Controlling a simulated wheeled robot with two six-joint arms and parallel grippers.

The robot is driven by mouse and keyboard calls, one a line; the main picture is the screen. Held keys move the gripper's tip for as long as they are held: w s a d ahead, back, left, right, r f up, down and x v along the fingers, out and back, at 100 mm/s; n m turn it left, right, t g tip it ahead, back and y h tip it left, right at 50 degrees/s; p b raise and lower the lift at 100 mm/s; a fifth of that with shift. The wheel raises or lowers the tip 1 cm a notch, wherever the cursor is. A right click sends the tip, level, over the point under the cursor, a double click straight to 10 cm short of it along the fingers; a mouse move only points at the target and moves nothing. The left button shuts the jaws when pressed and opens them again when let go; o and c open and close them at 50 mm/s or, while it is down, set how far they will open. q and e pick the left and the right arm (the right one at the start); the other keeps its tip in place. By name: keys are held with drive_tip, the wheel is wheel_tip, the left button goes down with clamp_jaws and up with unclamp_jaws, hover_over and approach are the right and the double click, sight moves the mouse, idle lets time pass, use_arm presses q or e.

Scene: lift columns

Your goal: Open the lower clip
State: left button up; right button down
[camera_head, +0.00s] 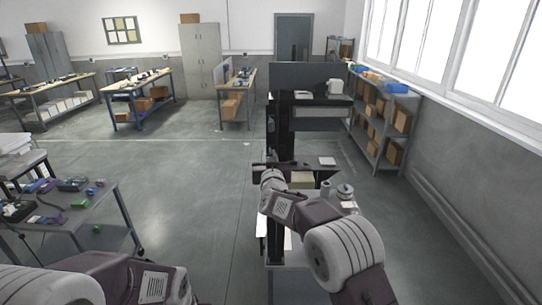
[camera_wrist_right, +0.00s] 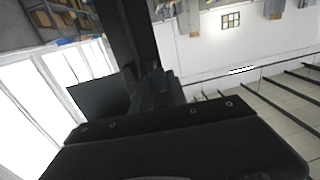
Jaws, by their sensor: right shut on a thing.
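A black upright lift column (camera_head: 275,140) stands ahead of me at the centre of the head view. In the right wrist view the dark column (camera_wrist_right: 128,30) comes down from the top. My right gripper (camera_head: 268,174) reaches to the column at about the height of the low shelf. In the right wrist view, a dark clip-like part (camera_wrist_right: 156,90) sits against the column just beyond the gripper's black body. The right gripper is shut on this part, which blends into the dark column. Whether the clip is swung open cannot be told. My left arm shows at lower left; its gripper is out of frame.
A dark upper platform (camera_head: 310,98) carries a white device (camera_head: 335,86). A round metal piece (camera_head: 345,190) is right of the gripper. A table (camera_head: 85,215) with tools stands at left, and shelving (camera_head: 385,125) at the right wall. The floor between is clear.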

drive_tip(key=shift+r, duration=0.2)
drive_tip(key=c, duration=1.5)
unclamp_jaws()
drive_tip(key=shift+a, duration=0.15)
drive_tip(key=shift+o, duration=0.2)
drive_tip(key=shift+a+f, duration=0.2)
drive_tip(key=s+b, duration=0.4)
drive_tip(key=s, duration=0.5)
drive_tip(key=shift+d+b, duration=0.3)
drive_tip(key=shift+d, duration=0.1)
drive_tip(key=shift+w, duration=0.1)
